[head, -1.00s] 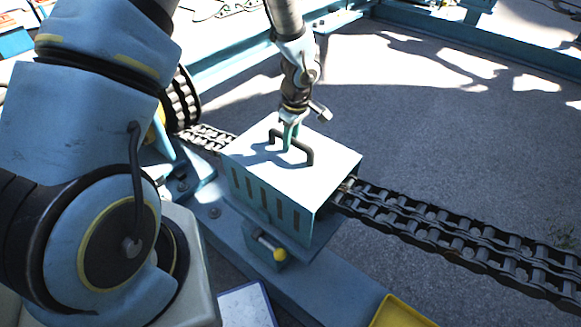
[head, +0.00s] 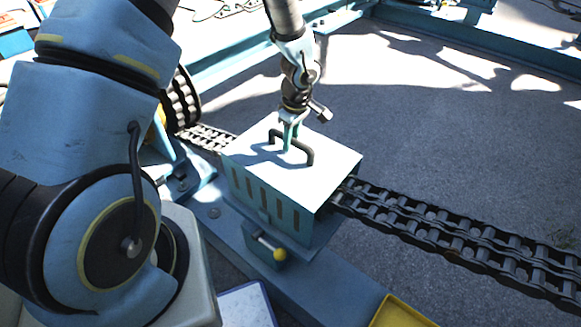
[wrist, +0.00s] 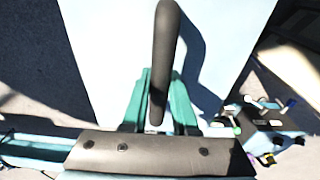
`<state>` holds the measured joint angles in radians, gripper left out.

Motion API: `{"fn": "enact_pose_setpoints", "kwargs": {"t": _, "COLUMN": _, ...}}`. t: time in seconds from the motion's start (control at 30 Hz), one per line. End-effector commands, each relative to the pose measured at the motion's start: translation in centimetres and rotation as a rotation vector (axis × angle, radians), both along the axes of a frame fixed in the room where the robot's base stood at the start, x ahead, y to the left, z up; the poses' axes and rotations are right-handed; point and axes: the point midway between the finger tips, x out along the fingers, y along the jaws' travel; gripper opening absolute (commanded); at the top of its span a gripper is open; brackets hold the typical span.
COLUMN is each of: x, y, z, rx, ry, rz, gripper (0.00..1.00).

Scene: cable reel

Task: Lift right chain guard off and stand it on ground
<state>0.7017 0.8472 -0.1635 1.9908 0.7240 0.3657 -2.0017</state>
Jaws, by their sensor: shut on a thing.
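The chain guard (head: 325,160) is a pale blue box with slots in its side and a dark bar handle (head: 306,156) on top. It sits over the chain on the blue frame, roughly level. My gripper (head: 289,146) comes down from above and is shut on the handle. In the wrist view the teal fingers (wrist: 160,115) close around the dark handle (wrist: 168,45), with the guard's pale top (wrist: 100,40) behind. The chain inside the guard is hidden. A latch with a yellow knob (head: 280,254) is on the frame at the guard's near side.
A heavy chain (head: 460,235) runs out of the guard to the lower right. A sprocket (head: 182,100) stands at the left. The blue frame beam (head: 345,290) runs along the near side, with a yellow tray (head: 400,314) by it. Open grey ground (head: 430,130) lies beyond.

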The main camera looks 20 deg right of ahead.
Motion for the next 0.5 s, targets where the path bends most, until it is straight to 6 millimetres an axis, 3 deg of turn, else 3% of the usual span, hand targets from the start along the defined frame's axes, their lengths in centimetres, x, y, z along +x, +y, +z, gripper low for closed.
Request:
{"fn": "enact_pose_setpoints", "kwargs": {"t": 0.3, "x": 0.1, "y": -0.1, "z": 0.5, "rx": -0.003, "ry": -0.003, "rz": 0.001, "gripper": 0.00}}
{"fn": "enact_pose_setpoints", "kwargs": {"t": 0.5, "x": 0.1, "y": -0.1, "z": 2.8, "rx": -0.006, "ry": -0.004, "rz": 0.001, "gripper": 0.00}}
